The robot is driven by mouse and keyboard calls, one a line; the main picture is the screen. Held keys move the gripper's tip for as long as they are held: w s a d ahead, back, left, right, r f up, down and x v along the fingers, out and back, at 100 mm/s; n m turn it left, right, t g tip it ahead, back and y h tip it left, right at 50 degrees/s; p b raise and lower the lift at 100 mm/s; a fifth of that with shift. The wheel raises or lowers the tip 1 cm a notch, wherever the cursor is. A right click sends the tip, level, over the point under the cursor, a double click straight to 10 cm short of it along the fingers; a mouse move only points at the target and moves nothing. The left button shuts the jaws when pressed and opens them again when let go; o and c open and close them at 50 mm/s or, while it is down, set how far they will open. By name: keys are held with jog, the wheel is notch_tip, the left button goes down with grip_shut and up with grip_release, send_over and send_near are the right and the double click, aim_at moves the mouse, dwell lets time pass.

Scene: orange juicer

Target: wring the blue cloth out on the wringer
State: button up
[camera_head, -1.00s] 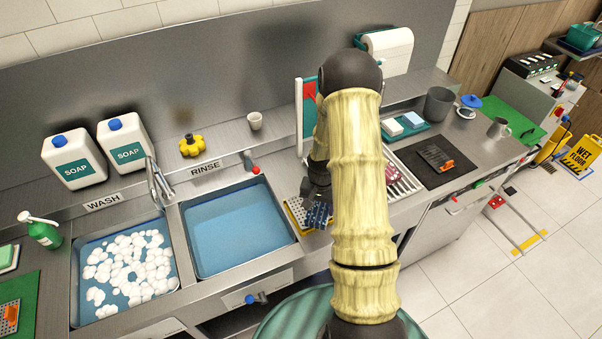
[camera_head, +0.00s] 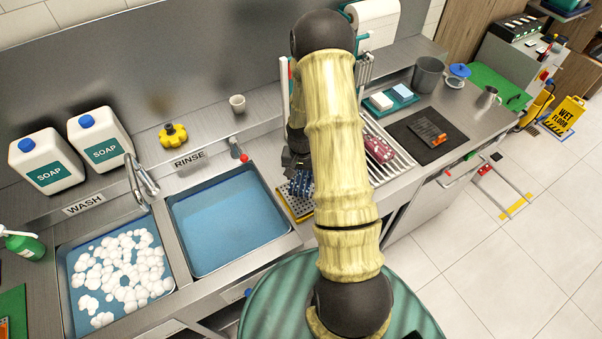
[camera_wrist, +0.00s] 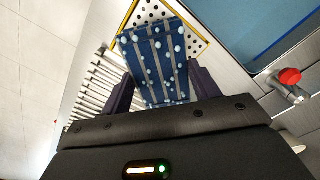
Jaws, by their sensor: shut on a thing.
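The blue cloth (camera_wrist: 155,60), striped and dotted with pale drops, is held between the two fingers of my gripper (camera_wrist: 162,88) in the wrist view. In the head view the cloth (camera_head: 301,184) hangs below my gripper (camera_head: 293,163), partly hidden by my arm. It is over the yellow-edged perforated plate (camera_head: 300,210), which looks like the wringer, right of the rinse basin. The plate (camera_wrist: 192,42) also shows behind the cloth in the wrist view. I cannot tell whether cloth and plate touch.
The rinse basin (camera_head: 225,220) with blue water lies left of the plate; the wash basin (camera_head: 120,275) holds foam. A red-knobbed tap (camera_wrist: 290,78) is near the plate. A slatted rack (camera_head: 385,160) with a pinkish item (camera_head: 379,148) lies to the right.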

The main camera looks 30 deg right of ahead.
jog(key=shift+d+f+b, duration=0.1)
jog(key=shift+f+b, duration=1.05)
jog(key=shift+f, duration=0.8)
jog(key=shift+s+f+b, duration=0.1)
jog(key=shift+f+b, duration=0.35)
jog(key=shift+f, duration=0.2)
jog(key=shift+a+f, duration=0.2)
jog(key=shift+f, duration=0.2)
jog(key=shift+r, duration=0.1)
jog(key=shift+d+f+b, duration=0.1)
jog(key=shift+f+b, duration=0.9)
jog(key=shift+f, duration=0.05)
jog(key=shift+r+p, duration=2.35)
jog(key=shift+r, duration=1.25)
